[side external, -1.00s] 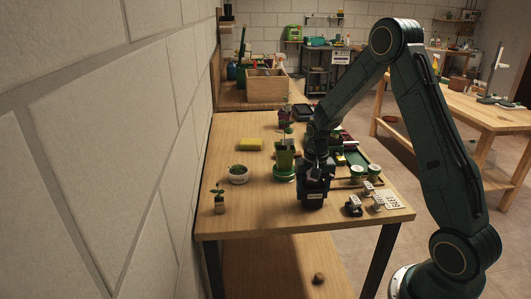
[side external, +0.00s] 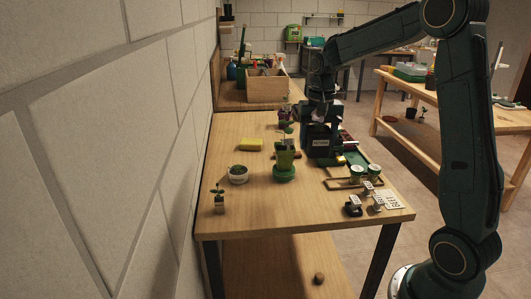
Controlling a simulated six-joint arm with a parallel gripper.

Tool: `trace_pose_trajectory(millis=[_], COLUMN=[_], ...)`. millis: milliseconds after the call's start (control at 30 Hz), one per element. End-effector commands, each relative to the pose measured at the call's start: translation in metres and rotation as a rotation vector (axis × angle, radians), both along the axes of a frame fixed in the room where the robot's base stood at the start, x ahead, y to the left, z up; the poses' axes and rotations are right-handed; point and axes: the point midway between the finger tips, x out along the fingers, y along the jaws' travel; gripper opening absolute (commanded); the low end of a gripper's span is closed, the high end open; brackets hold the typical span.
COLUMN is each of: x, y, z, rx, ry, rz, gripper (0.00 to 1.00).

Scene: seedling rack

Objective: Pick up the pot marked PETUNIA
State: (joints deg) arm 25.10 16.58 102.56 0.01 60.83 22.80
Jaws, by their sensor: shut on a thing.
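My gripper (side external: 320,140) is a dark block with a small pale label, over the back right part of the wooden table. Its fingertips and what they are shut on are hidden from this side. A dark reddish pot (side external: 284,117) with a plant stands farther back, left of my gripper. No marking can be read as PETUNIA at this size.
A white bowl-like pot (side external: 238,175), a small potted seedling (side external: 219,203) and a yellow block (side external: 250,145) stand at the left. The table's front middle is clear.

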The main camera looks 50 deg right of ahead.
Motion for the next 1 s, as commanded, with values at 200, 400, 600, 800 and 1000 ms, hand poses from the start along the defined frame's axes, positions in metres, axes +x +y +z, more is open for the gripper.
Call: trace_pose_trajectory(millis=[200, 400, 600, 800, 1000], x=[0.000, 0.000, 0.000, 0.000, 0.006], y=[0.000, 0.000, 0.000, 0.000, 0.002], z=[0.018, 0.020, 0.020, 0.020, 0.020], rx=[-0.001, -0.001, 0.000, 0.000, 0.000], ry=[-0.001, -0.001, 0.000, 0.000, 0.000], rz=[0.000, 0.000, 0.000, 0.000, 0.003], gripper=[0.35, 0.35, 0.35, 0.35, 0.35])
